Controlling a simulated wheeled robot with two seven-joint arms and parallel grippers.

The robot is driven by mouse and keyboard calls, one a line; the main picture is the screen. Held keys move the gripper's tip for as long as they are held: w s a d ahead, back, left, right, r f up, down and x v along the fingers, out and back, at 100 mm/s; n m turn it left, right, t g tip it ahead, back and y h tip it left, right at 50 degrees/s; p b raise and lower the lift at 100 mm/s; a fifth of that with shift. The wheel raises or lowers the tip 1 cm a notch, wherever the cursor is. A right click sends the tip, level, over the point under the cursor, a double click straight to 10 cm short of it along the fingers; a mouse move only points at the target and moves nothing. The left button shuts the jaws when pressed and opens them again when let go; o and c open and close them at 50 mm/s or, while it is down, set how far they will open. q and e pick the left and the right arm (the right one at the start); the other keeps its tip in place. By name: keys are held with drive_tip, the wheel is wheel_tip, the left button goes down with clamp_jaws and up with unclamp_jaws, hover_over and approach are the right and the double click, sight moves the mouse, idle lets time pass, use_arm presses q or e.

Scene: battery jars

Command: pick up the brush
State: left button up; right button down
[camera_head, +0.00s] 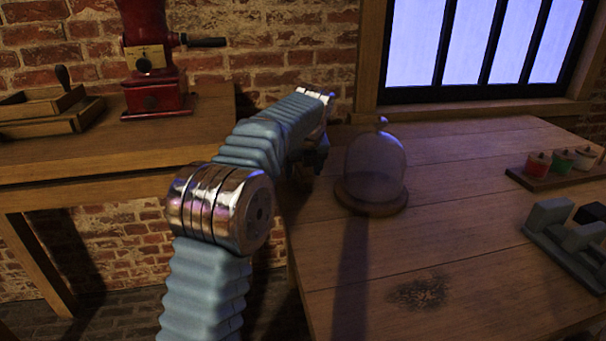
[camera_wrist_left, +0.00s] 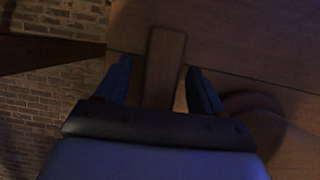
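A narrow wooden piece (camera_wrist_left: 164,50), which looks like the brush, stands out from the table in the left wrist view. No bristles show, and its lower end is hidden by my gripper. My left gripper (camera_wrist_left: 158,64) is open, with one dark finger on each side of this piece. I cannot tell whether either finger touches it. In the head view my left gripper (camera_head: 316,158) is at the table's far left edge, mostly hidden by my arm, and the brush cannot be made out there. My right gripper is in neither view.
A glass dome on a round wooden base (camera_head: 372,205) stands just right of my left gripper. A tray of small jars (camera_head: 552,177) and a grey rack (camera_head: 565,240) lie at the right. A red grinder (camera_head: 150,70) stands on the side table. The wooden table's front middle (camera_head: 480,290) is clear.

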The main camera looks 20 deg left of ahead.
use_arm(q)
drive_tip(key=c, duration=1.1)
wheel_tip(320, 180, up, 3)
drive_tip(key=shift+w+r+p, duration=0.1)
drive_tip(key=shift+r+p, duration=0.05)
drive_tip(key=shift+p, duration=0.2)
drive_tip(key=s+r, duration=0.1)
drive_tip(key=r, duration=0.1)
drive_tip(key=s+d+r, duration=0.1)
drive_tip(key=s+r, duration=0.2)
drive_tip(key=r, duration=0.1)
drive_tip(key=shift+s+d+r, duration=0.15)
drive_tip(key=shift+s+d, duration=0.15)
drive_tip(key=shift+s, duration=0.1)
drive_tip(key=s+d+r, duration=0.1)
drive_tip(key=s, duration=0.2)
drive_tip(key=s+d+r+b, duration=0.1)
drive_tip(key=s, duration=0.1)
drive_tip(key=s+d+r, duration=0.1)
drive_tip(key=s+r, duration=0.1)
drive_tip(key=s, duration=0.1)
drive_tip(key=shift+s, duration=0.35)
